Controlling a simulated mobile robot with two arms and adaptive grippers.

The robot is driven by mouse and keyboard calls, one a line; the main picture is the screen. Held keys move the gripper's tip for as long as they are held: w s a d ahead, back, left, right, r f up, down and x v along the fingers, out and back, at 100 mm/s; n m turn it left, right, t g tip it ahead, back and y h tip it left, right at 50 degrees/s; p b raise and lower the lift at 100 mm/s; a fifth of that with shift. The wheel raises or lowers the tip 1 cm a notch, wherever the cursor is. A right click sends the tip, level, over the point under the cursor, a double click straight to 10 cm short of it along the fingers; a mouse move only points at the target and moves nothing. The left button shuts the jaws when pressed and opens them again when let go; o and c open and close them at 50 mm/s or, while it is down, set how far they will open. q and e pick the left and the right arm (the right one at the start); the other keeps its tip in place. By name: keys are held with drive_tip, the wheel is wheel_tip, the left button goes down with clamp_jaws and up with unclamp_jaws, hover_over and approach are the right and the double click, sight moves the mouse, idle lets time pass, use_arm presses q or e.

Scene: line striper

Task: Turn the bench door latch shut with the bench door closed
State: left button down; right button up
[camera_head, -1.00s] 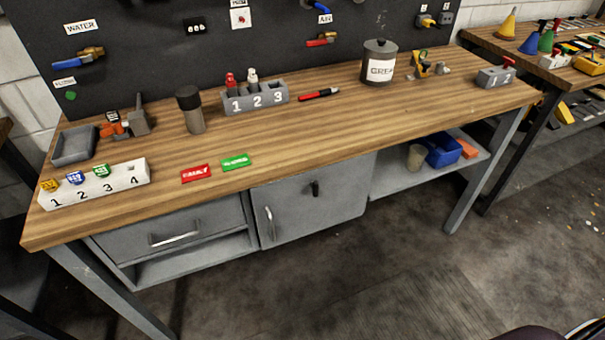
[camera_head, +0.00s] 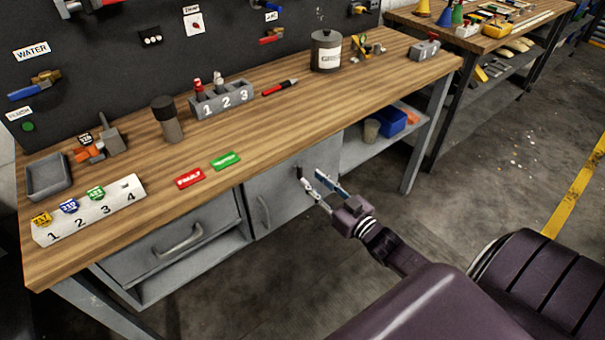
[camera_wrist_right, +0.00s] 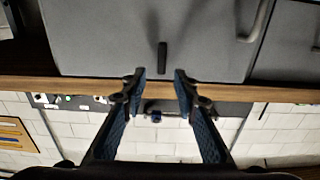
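The grey bench door (camera_head: 282,200) sits under the worktop and looks flush with the cabinet front, closed. Its small black latch (camera_head: 299,172) is near the top of the door and stands upright. In the wrist view the latch (camera_wrist_right: 162,57) also points straight up and down on the bare door face (camera_wrist_right: 105,40). My right gripper (camera_head: 314,185) is in front of the latch. Its two fingers (camera_wrist_right: 161,76) are open, and the latch shows between and just beyond the tips, apparently untouched. My left gripper is not in view.
The door's bar handle (camera_head: 264,212) is left of the latch, and a drawer (camera_head: 175,245) is further left. The worktop edge (camera_head: 240,182) overhangs above the door. An open shelf to the right holds a blue bin (camera_head: 391,122). Floor in front is clear.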

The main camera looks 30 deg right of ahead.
sight(301, 171)
drive_tip(key=shift+w+a, duration=0.15)
drive_tip(key=shift+w, duration=1.05)
drive_tip(key=shift+w+a, duration=0.15)
drive_tip(key=shift+w, duration=1)
clamp_jaws()
